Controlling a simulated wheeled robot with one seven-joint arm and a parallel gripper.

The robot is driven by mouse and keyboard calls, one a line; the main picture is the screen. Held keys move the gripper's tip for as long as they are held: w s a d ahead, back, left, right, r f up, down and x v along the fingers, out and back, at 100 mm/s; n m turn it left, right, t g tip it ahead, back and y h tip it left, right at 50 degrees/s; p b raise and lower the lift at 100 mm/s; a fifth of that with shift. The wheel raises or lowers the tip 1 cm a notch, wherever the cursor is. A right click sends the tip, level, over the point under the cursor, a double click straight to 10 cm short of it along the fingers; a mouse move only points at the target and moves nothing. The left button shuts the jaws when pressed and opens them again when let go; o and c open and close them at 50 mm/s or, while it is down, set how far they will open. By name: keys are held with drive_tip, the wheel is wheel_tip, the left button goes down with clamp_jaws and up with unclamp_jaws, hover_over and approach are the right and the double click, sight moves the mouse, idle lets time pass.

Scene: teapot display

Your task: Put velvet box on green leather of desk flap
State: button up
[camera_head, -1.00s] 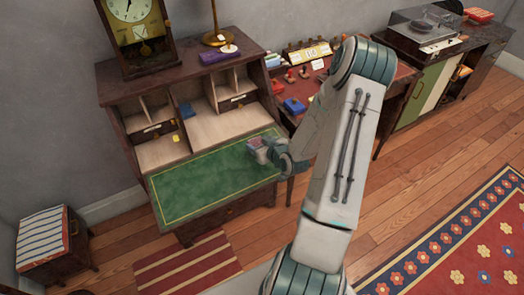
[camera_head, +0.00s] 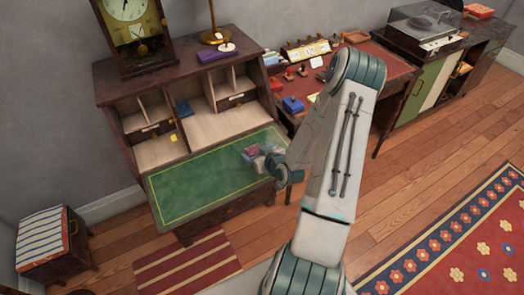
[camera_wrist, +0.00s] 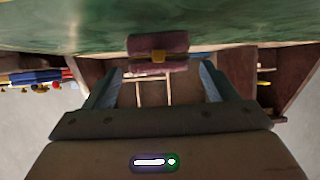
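The velvet box (camera_head: 251,151) is a small mauve box at the right part of the desk flap, and it appears to rest on the green leather (camera_head: 195,187). In the wrist view the velvet box (camera_wrist: 157,42) shows a gold clasp and lies against the green leather (camera_wrist: 60,30). My gripper (camera_head: 265,157) is just to the right of the box. In the wrist view my gripper (camera_wrist: 161,78) has its two fingers spread wide, with a visible gap on either side of the box. Its fingers look clear of the box.
The desk (camera_head: 115,90) has open cubbies behind the flap, with a clock (camera_head: 133,25) and a purple box (camera_head: 217,53) on top. A red-topped table (camera_head: 370,68) with several small items stands to the right. The flap's left and middle are clear.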

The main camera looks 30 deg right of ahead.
drive_tip(key=shift+r, duration=0.15)
drive_tip(key=shift+r+p, duration=0.2)
drive_tip(key=shift+p, duration=0.2)
drive_tip(key=b+v, duration=0.2)
drive_tip(key=v, duration=1)
drive_tip(key=s+a+r+g+h, duration=0.1)
drive_tip(key=a+r+g+h, duration=0.15)
drive_tip(key=r, duration=0.45)
drive_tip(key=s+a+r+g+h, duration=0.1)
drive_tip(key=a+r+g, duration=0.1)
drive_tip(key=r+g, duration=0.35)
drive_tip(key=s+a+r+m+g+y, duration=0.1)
drive_tip(key=s+a+r+y, duration=0.1)
drive_tip(key=s+a+r, duration=0.7)
drive_tip(key=s+a, duration=0.3)
drive_tip(key=a, duration=0.1)
drive_tip(key=shift+r+g, duration=0.25)
drive_tip(key=shift+g, duration=0.15)
